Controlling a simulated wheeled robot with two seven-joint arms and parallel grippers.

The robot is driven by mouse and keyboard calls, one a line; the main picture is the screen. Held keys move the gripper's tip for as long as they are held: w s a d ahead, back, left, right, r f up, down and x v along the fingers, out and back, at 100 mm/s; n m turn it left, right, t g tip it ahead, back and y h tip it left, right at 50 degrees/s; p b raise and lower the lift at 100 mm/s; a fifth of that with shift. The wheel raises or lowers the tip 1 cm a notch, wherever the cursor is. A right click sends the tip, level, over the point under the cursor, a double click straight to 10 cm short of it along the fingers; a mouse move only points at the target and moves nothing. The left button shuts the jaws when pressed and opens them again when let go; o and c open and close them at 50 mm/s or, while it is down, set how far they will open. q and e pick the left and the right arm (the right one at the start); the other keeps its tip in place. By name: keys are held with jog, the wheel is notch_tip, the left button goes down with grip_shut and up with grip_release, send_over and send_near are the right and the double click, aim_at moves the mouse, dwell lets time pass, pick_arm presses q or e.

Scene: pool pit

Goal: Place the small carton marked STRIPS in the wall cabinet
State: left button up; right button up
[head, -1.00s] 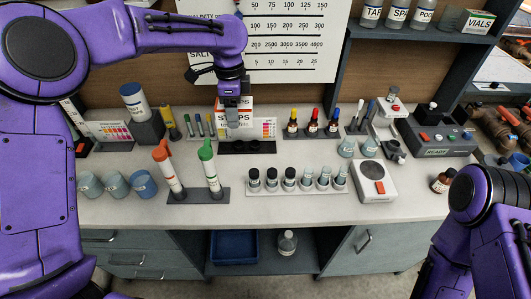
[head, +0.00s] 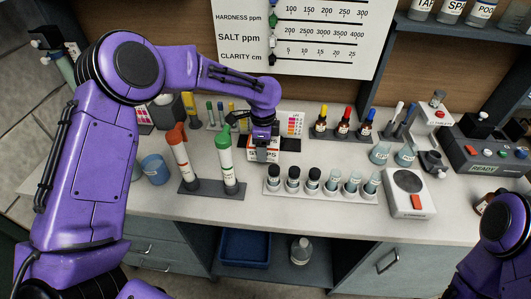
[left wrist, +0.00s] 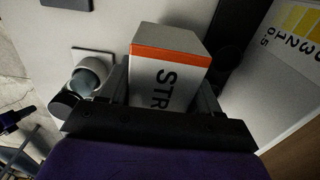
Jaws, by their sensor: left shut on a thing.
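The small white carton marked STRIPS (head: 262,155) has an orange band and sits between the fingers of my left gripper (head: 264,143), just behind the row of small vials. In the left wrist view the carton (left wrist: 172,75) is gripped between the two fingers (left wrist: 165,98), with "STR" readable on its side. I cannot tell whether its base touches the bench. My left gripper is shut on it. Only part of my right arm shows at the lower right; its gripper is out of view. No wall cabinet can be clearly made out; an open shelf (head: 450,32) with jars shows at the upper right.
The bench (head: 320,215) is crowded. Orange-capped and green-capped tubes in a rack (head: 212,190) stand left of the carton, and the vial rack (head: 320,194) is in front. Dropper bottles (head: 343,125) and a scale (head: 407,190) are to the right. The bench's front strip is clear.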

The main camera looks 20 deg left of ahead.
pick_arm(q)
jog(key=shift+f, duration=1.55)
jog(key=shift+f, duration=0.1)
jog(key=o, duration=1.1)
